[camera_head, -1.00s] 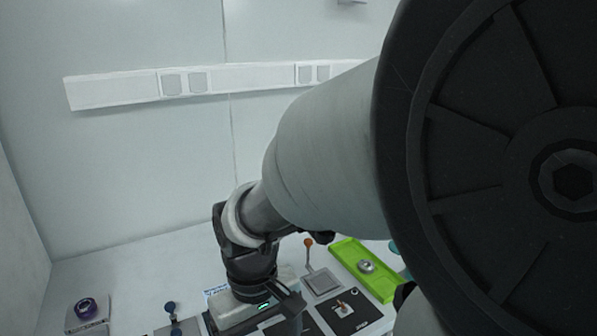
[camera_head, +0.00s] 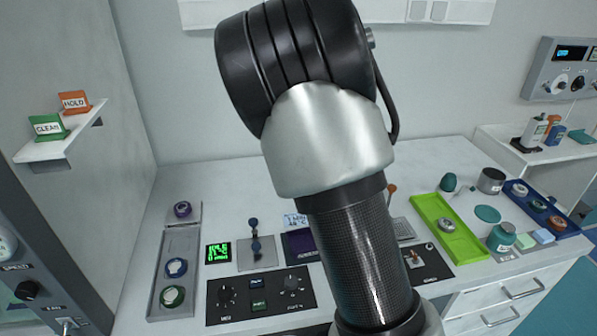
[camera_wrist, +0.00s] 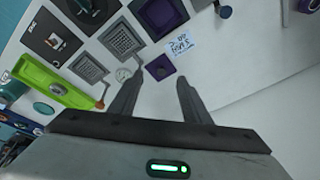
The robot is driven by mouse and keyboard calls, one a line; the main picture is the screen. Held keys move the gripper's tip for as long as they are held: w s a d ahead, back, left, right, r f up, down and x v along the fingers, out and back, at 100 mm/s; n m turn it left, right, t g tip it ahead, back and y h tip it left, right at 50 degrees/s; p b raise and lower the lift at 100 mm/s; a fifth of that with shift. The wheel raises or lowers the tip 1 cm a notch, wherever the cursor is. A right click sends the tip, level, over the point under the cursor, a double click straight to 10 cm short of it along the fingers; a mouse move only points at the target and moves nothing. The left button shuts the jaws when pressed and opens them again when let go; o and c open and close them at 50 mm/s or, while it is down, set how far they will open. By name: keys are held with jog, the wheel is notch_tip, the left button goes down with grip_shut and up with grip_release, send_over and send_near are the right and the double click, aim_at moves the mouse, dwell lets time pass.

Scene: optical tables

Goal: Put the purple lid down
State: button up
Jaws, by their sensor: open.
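In the head view my arm hides the gripper.
Blue-ringed (camera_head: 176,267) and green-ringed (camera_head: 172,296) lids sit in the same rack. A black control panel (camera_head: 240,311) and a lever plate (camera_head: 243,266) lie right of it. A green tray (camera_head: 463,252) is farther right. The white table behind the rack is clear.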

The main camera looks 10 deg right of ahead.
jog(key=w+d+f, duration=0.1)
jog(key=w+f, duration=0.2)
jog(key=f, duration=0.1)
jog(key=w+d+f+h, duration=0.1)
jog(key=w+f, duration=0.2)
jog(key=f, duration=0.2)
jog(key=w+f+h, duration=0.1)
jog(key=w+f, duration=0.2)
jog(key=f, duration=0.2)
jog(key=shift+w+d+f, duration=0.15)
jog(key=shift+d+f, duration=0.05)
jog(key=shift+d, duration=0.2)
jog(key=x, duration=0.5)
jog(key=shift+d+f+p, duration=0.1)
jog(key=shift+d+p, duration=0.1)
jog(key=shift+p, duration=0.1)
grip_shut()
